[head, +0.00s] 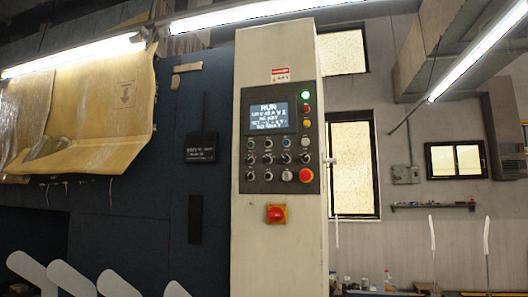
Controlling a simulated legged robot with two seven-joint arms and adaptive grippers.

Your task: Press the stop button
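A control panel (280,176) is set in the front of a tall cream cabinet (276,262) in the middle of the view. A large round red button (306,175) sits at the panel's lower right corner. Smaller round lights or buttons run down the panel's right edge: green (305,95) at the top, then red (306,107) and others. Their labels are too small to read, so I cannot tell which is marked stop. The panel's screen (267,117) shows "RUN" at the top. Neither of my grippers is in view.
A red and yellow rotary switch (276,214) is below the panel. Several white flat boards (60,276) stand at the lower left. A dark blue machine wall (128,215) with a hanging yellowish sheet (105,105) is at left. Windows (352,165) and a shelf (433,206) are behind.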

